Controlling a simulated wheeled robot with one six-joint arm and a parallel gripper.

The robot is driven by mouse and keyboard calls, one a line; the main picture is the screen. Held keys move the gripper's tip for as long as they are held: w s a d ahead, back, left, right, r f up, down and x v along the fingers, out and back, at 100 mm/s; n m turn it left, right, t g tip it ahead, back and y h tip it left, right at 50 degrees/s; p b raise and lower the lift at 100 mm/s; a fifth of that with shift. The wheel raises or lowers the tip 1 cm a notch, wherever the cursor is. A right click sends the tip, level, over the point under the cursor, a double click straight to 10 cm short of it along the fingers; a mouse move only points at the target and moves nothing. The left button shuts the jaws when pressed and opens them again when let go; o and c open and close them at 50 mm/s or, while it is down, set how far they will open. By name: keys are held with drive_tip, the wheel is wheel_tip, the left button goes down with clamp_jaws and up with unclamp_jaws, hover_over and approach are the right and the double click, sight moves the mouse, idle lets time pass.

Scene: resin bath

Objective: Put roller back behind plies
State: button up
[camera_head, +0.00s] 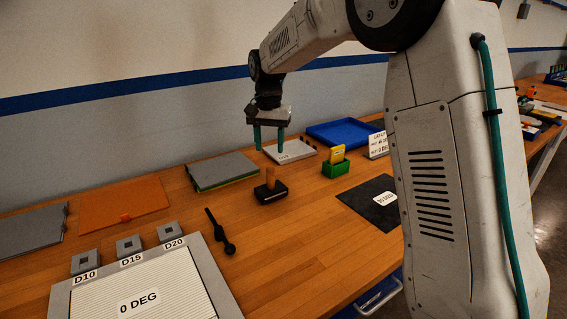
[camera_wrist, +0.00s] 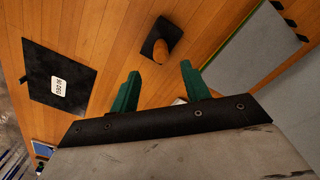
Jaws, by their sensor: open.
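My gripper (camera_head: 269,141) is open and empty, pointing down above the back of the bench. Its two green fingers (camera_wrist: 160,70) show apart in the wrist view. A black block with an orange-brown cylinder on it (camera_head: 270,188) stands on the bench in front of and below my gripper. It also shows beyond the fingertips in the wrist view (camera_wrist: 162,48). A dark long-handled tool (camera_head: 219,231) lies left of it; I cannot tell which is the roller. A ply sheet labelled 0 DEG (camera_head: 138,302) lies front left. A black labelled sheet (camera_head: 371,204) lies to the right, also in the wrist view (camera_wrist: 58,86).
A grey-topped stack (camera_head: 222,170) and an orange board (camera_head: 122,202) lie along the back. A white slab (camera_head: 290,150), blue tray (camera_head: 345,133), green box with yellow cards (camera_head: 337,167) and white sign (camera_head: 378,144) stand farther right. Grey blocks (camera_head: 130,247) line the sheet's back.

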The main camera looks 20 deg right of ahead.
drive_tip(key=s+d+r+n, duration=0.15)
drive_tip(key=s+r, duration=0.25)
drive_tip(key=s, duration=0.7)
drive_tip(key=s+d+r+n, duration=0.15)
drive_tip(key=s+r, duration=0.25)
drive_tip(key=s, duration=0.6)
drive_tip(key=s+f+n, duration=0.2)
drive_tip(key=s, duration=0.8)
drive_tip(key=s+f+n+t, duration=0.1)
drive_tip(key=s+f, duration=0.2)
drive_tip(key=s, duration=0.7)
drive_tip(key=shift+s+f+n, duration=0.2)
drive_tip(key=shift+s+n, duration=0.2)
